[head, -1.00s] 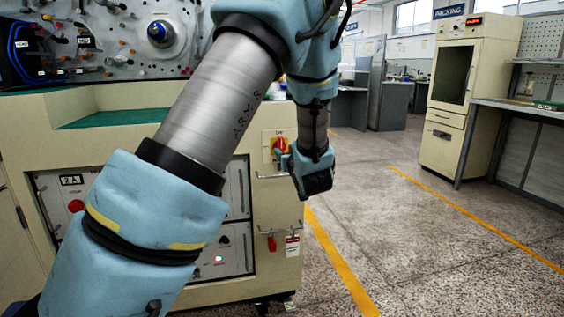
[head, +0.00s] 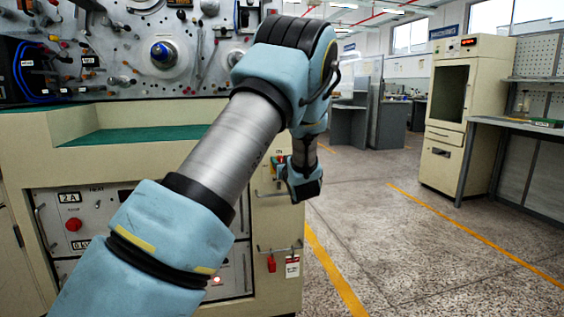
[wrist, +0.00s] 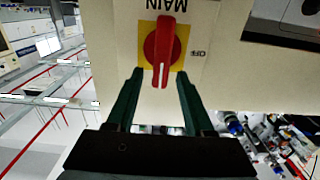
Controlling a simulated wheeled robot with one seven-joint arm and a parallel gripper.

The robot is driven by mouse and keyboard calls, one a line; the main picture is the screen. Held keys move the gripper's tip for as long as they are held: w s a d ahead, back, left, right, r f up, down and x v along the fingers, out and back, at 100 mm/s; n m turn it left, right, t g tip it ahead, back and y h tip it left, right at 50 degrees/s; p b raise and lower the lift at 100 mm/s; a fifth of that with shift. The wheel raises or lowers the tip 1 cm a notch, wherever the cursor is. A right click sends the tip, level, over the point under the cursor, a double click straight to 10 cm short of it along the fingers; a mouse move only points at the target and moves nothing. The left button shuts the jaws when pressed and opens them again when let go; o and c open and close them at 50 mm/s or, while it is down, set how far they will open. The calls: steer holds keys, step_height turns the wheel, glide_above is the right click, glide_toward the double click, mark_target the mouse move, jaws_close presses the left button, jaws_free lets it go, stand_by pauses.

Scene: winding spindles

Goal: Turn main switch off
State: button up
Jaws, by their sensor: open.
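The main switch is a red rotary knob (wrist: 166,45) on a yellow square plate (wrist: 149,66), fixed to a cream panel. In the wrist view its handle runs up and down the picture, with a pale line on its lower end. A "MAIN" label shows upside down above it, and an "OFF" mark (wrist: 200,53) sits to its right. My gripper (wrist: 160,73) is open, its two green fingers on either side of the handle's lower end, with gaps visible. Contact cannot be told. In the head view my gripper (head: 283,172) largely hides the switch.
The cream machine (head: 272,215) carries a metal handle bar (head: 279,249), a red tag (head: 271,264) and a white tag (head: 292,267) below the switch. Spindles and pegs (head: 163,54) stand on the upper panel. The floor (head: 400,250) to the right is open, up to a cabinet (head: 462,105) and bench.

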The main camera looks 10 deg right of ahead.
steer(key=shift+c, duration=0.3)
jaws_close()
stand_by(0.3)
